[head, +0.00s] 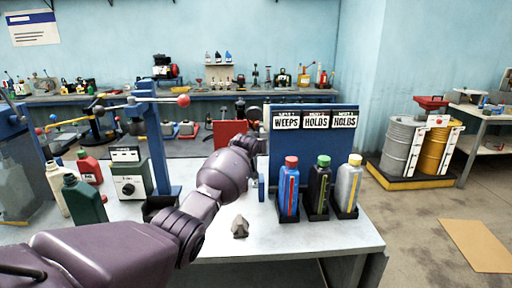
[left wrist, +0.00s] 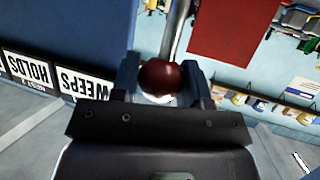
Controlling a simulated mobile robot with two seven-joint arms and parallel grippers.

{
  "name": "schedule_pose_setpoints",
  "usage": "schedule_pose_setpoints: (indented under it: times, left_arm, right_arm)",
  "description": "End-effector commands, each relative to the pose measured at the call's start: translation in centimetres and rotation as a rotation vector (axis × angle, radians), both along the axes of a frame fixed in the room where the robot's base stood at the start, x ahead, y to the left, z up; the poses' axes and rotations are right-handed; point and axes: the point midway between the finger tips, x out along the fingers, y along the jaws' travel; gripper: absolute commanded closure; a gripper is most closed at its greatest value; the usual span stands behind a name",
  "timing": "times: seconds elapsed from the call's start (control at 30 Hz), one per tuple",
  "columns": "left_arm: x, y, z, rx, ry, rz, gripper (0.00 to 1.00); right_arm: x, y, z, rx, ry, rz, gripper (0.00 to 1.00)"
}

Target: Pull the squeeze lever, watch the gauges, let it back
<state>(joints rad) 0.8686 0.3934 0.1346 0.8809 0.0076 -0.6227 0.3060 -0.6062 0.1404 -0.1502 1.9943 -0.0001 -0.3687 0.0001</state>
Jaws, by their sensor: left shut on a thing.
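My left gripper (left wrist: 162,84) is shut on a dark red ball knob (left wrist: 160,75) at the end of a metal lever rod (left wrist: 175,32). In the head view my left arm reaches to the blue panel (head: 284,150), and its wrist hides the gripper and knob. Three bottles stand before the panel: a blue one with a red cap (head: 289,188), a black one with a green cap (head: 319,190) and a grey one with a yellow cap (head: 347,188). Each has a coloured vertical strip. Signs above read WEEPS (head: 286,122), HOLDS (head: 316,121) and HOLDS (head: 345,121). My right gripper is out of view.
A grey rock-like lump (head: 240,227) lies on the bench (head: 300,240). Drums (head: 403,145) stand on the floor at right.

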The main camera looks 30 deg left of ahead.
Motion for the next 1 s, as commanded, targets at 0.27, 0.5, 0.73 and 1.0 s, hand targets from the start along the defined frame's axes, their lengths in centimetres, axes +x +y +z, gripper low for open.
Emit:
schedule_pose_setpoints:
  times: [0.27,0.5,0.73,1.0]
  left_arm:
    - [0.0,0.2,0.0,0.002,0.0,0.002,0.52]
    - [0.0,0.1,-0.1,0.001,0.0,0.002,0.33]
    - [-0.1,0.0,0.0,0.0,0.001,0.001,0.33]
    - [-1.7,-0.4,0.7,0.001,-0.001,0.001,0.33]
  right_arm:
    - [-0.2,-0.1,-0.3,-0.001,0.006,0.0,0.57]
    - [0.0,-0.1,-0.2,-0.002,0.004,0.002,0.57]
    - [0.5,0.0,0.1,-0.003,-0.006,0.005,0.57]
    - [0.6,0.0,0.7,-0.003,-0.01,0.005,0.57]
